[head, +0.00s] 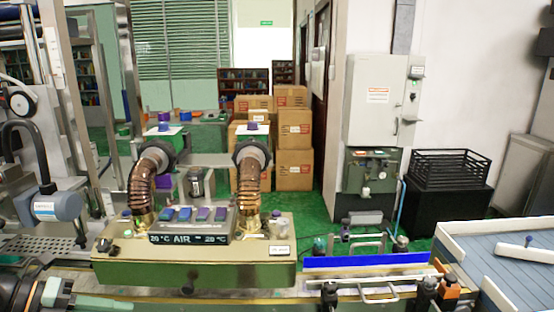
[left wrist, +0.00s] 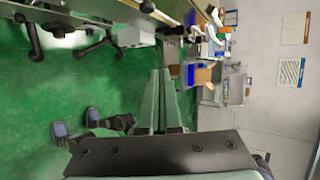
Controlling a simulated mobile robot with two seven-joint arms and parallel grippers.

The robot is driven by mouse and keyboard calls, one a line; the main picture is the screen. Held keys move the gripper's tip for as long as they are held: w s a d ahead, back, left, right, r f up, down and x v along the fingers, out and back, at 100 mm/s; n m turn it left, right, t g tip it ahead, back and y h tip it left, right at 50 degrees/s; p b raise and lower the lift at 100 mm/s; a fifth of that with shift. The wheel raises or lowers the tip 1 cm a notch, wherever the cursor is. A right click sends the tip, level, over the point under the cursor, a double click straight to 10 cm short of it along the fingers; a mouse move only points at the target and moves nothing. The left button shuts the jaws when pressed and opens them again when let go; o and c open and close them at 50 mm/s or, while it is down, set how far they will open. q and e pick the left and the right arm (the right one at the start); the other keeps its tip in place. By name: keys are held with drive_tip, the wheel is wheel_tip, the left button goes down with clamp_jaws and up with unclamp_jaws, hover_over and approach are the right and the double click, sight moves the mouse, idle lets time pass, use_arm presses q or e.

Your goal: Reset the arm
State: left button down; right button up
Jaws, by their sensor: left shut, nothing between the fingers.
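My left gripper (head: 122,304) comes in at the lower left corner of the head view, low in front of the machine, with its pale green fingers pointing right. In the left wrist view its two long fingers (left wrist: 161,74) lie side by side, shut, with nothing between them. Behind the fingers are green floor and, farther off, a side of the room seen turned sideways. My right gripper is not in the head view.
The sleeve applicator's green box (head: 200,272) with two brown hoses (head: 248,185) stands beyond the gripper. A blue strip (head: 366,260) and metal rails run right of it. A light tray table (head: 510,265) is at the right. Cartons (head: 294,130) stand behind.

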use_arm(q)
drive_tip(key=s+d+f+n+t+y, duration=0.1)
drive_tip(key=s+f+n+t+y, duration=0.25)
drive_tip(key=f+n, duration=0.65)
drive_tip(key=s+d+f+n+t+y, duration=0.15)
drive_tip(key=f+n+t, duration=0.25)
drive_tip(key=f+n, duration=0.55)
drive_tip(key=s+d+f+n+g+y, duration=0.2)
drive_tip(key=s+d+f+n+g, duration=0.2)
drive_tip(key=s+d+f+n, duration=0.6)
drive_tip(key=d+f, duration=0.1)
drive_tip(key=d, duration=0.3)
drive_tip(key=shift+s+f+y, duration=0.3)
drive_tip(key=shift+f+y, duration=0.05)
drive_tip(key=shift+y, duration=0.05)
